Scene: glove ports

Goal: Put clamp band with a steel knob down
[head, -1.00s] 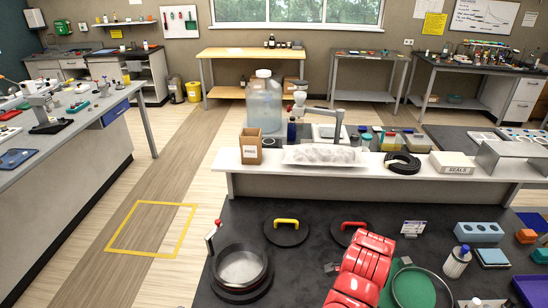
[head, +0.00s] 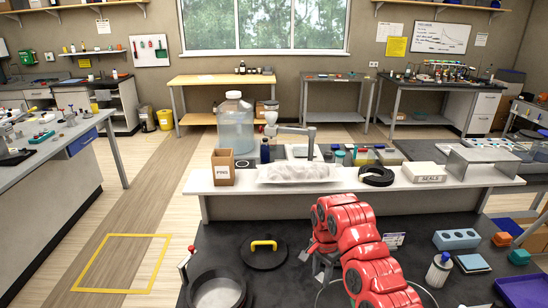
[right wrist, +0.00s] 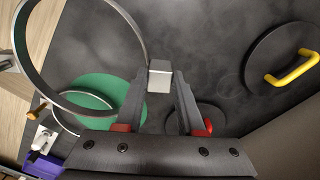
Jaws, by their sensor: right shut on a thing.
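The clamp band with a steel knob is a thin steel hoop (right wrist: 22,50) at the left of the right wrist view. A pale metal block, its knob (right wrist: 160,77), is between my right fingertips. My right gripper (right wrist: 160,70) is shut on this knob; the band hangs to one side, above the dark table. In the head view my red right arm hides most of the gripper, and only a thin arc of hoop (head: 318,295) shows at the bottom. My left gripper is not in view.
Below the band are a green disc (right wrist: 118,88) and another hoop with an orange-brown knob (right wrist: 38,112). A black lid with a yellow handle (head: 263,256) lies on the table. A round black-rimmed port (head: 215,285) is at lower left. A white-topped shelf (head: 220,184) runs behind.

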